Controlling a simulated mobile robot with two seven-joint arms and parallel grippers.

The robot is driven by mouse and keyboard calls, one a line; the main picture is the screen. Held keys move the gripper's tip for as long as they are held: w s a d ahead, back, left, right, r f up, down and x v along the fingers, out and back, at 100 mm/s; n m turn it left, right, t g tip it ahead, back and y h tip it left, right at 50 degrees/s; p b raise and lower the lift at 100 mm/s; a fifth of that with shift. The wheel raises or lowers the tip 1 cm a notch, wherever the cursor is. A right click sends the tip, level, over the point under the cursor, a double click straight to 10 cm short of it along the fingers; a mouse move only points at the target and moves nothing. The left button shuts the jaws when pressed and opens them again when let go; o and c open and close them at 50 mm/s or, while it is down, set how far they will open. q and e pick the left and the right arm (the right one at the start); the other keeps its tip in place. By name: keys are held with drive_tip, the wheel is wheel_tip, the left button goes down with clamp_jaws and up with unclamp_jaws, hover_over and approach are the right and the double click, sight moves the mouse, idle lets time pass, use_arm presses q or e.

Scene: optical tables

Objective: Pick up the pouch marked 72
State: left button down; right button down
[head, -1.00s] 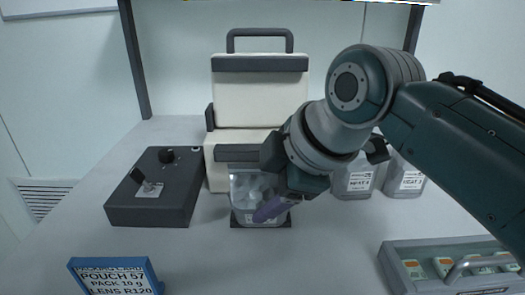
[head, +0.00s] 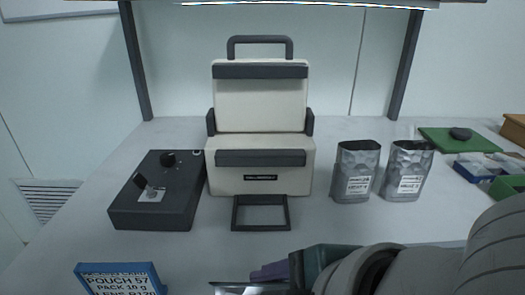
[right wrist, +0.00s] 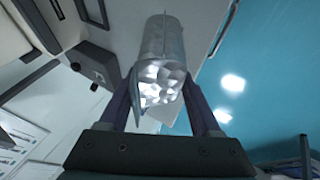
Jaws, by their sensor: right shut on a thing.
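My right gripper (head: 268,275) is low in the head view, near the bottom edge. In the right wrist view, my right gripper (right wrist: 165,100) is shut on a silver pouch (right wrist: 160,82), which stands out between the two fingers. Its label is not visible, so I cannot read a number on it. In the head view only a dark, shiny edge shows by the fingers. Two other silver pouches (head: 357,172) (head: 406,172) stand upright on the table at right, with white labels too small to read surely. My left gripper is not in view.
A cream sealing machine (head: 261,95) stands at the back, with an empty black frame (head: 261,229) before it. A dark control box (head: 158,205) is at left. A blue sign (head: 110,270) reading "POUCH 57" is front left. A green mat (head: 455,148) lies back right.

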drive_tip(key=g+p, duration=0.1)
drive_tip(key=p, duration=0.2)
drive_tip(key=g+p, duration=0.2)
drive_tip(key=p, duration=0.1)
drive_tip(key=shift+w+r+m, duration=0.15)
drive_tip(key=shift+r+m, duration=0.15)
drive_tip(key=shift+r, duration=0.1)
drive_tip(key=shift+f+g, duration=0.15)
drive_tip(key=shift+g, duration=0.55)
drive_tip(key=shift+f+g, duration=0.25)
drive_tip(key=shift+g, duration=0.15)
